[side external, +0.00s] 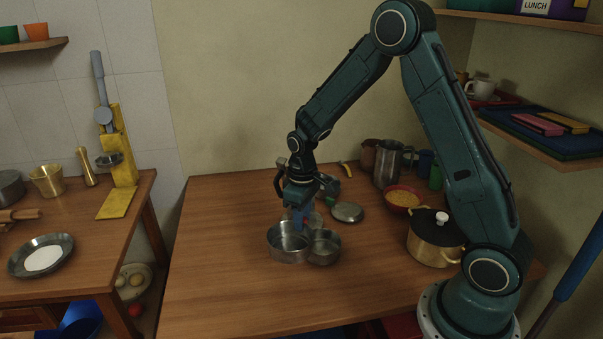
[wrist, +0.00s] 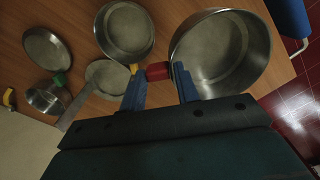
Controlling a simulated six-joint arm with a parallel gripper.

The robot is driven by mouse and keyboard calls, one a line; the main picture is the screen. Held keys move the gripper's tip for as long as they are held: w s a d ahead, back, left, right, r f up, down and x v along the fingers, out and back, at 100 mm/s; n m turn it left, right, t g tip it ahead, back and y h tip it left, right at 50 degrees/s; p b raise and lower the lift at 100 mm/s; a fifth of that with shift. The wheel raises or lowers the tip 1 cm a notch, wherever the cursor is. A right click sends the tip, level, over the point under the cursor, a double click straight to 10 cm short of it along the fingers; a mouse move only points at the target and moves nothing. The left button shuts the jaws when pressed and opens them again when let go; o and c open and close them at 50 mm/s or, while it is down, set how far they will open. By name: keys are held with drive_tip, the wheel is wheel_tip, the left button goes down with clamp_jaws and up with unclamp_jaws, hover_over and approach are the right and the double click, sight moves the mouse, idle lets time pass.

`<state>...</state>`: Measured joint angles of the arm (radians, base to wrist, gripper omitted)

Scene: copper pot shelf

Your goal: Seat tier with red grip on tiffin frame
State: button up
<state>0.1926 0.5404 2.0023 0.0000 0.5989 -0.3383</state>
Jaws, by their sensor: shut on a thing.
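My gripper (wrist: 158,77) has its blue fingers on either side of a red grip (wrist: 157,71) and is shut on it. The grip belongs to a wide, empty steel tier (wrist: 222,48), upright at the right of the wrist view. In the side view, the tier (side external: 287,246) is below my gripper (side external: 298,222); I cannot tell whether it touches the table. A round steel plate with a long flat strip (wrist: 103,78), apparently the tiffin frame, lies left of the fingers in the wrist view. In the side view it is mostly hidden behind my gripper.
A smaller tier with a yellow grip (wrist: 126,28) stands close beside the held tier. A green-gripped piece (wrist: 45,97) and a round lid (wrist: 47,48) lie farther left. A brass pot (side external: 435,238) and red bowl (side external: 402,198) stand right. The table's front left is clear.

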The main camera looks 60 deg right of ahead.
drive_tip(key=w+d+r+n, duration=0.1)
drive_tip(key=d+r+n, duration=0.2)
drive_tip(key=r+n, duration=0.3)
drive_tip(key=w+d+r+n, duration=0.2)
drive_tip(key=d+r+n, duration=0.1)
drive_tip(key=r+n, duration=0.3)
drive_tip(key=w+d+f+n, duration=0.1)
drive_tip(key=w+d+n, duration=0.1)
drive_tip(key=w+n, duration=0.3)
drive_tip(key=w+d+f+n, duration=0.2)
drive_tip(key=w+n, duration=0.3)
drive_tip(key=w, duration=0.2)
drive_tip(key=shift+w+d+f, duration=0.15)
drive_tip(key=shift+d, duration=0.2)
drive_tip(key=shift+f, duration=0.2)
drive_tip(key=shift+f, duration=8.95)
drive_tip(key=o, duration=1.1)
